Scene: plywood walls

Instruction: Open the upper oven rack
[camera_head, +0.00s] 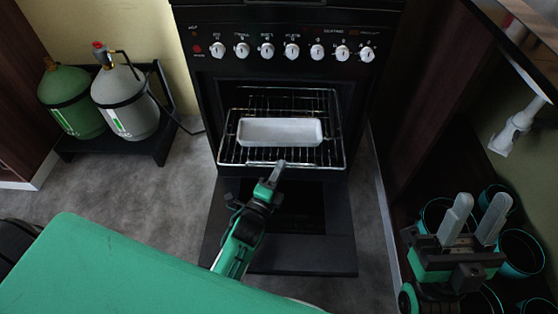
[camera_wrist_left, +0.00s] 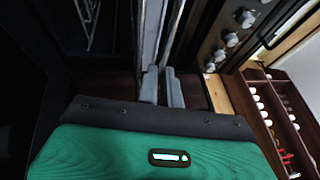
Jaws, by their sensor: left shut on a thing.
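The upper oven rack (camera_head: 233,153) is a wire rack that sticks out of the open black oven (camera_head: 205,110). A white rectangular dish (camera_head: 280,131) rests on it. My left gripper (camera_head: 279,168) is at the rack's front edge, near the middle, and is shut on the rack's front bar. In the left wrist view its two grey fingers (camera_wrist_left: 161,88) are close together; the bar between them is hard to make out there. My right gripper (camera_head: 475,218) is open and empty at the lower right, away from the oven.
The oven door (camera_head: 310,250) is folded down below the rack. Gas cylinders (camera_head: 123,100) stand on a black stand at the left. Dark green-rimmed pots (camera_head: 521,254) are at the right, beside my right gripper. Grey floor (camera_head: 150,195) is clear left of the oven.

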